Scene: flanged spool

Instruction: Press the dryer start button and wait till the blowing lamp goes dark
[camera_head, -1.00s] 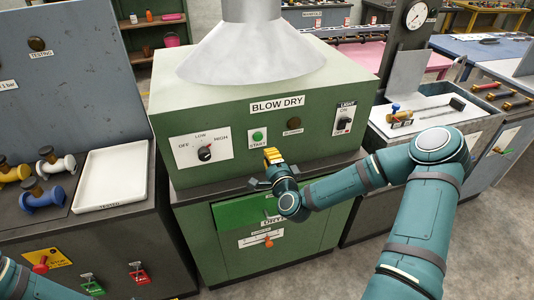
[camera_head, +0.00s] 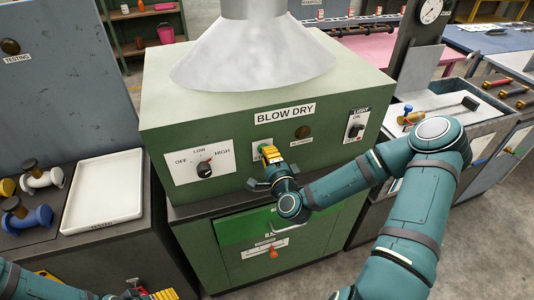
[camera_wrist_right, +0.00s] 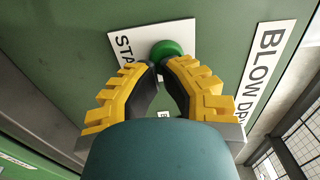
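The green start button (camera_wrist_right: 166,50) sits on its white START label on the dryer's front panel. In the head view my right gripper (camera_head: 267,153) is at the button and covers most of it. In the right wrist view its yellow fingers (camera_wrist_right: 160,66) are together at the tips and reach the button's lower edge; I cannot tell whether it is pushed in. The round blowing lamp (camera_head: 303,132), right of the button, looks dark brown and unlit. My left gripper (camera_head: 160,294) is partly in view at the bottom edge, its fingertips cut off.
The green BLOW DRY dryer (camera_head: 240,196) has a heat knob (camera_head: 204,168) at left and a light switch (camera_head: 355,128) at right. A metal hood (camera_head: 252,55) is above it. A white tray (camera_head: 104,190) and spools (camera_head: 40,178) stand on the left bench.

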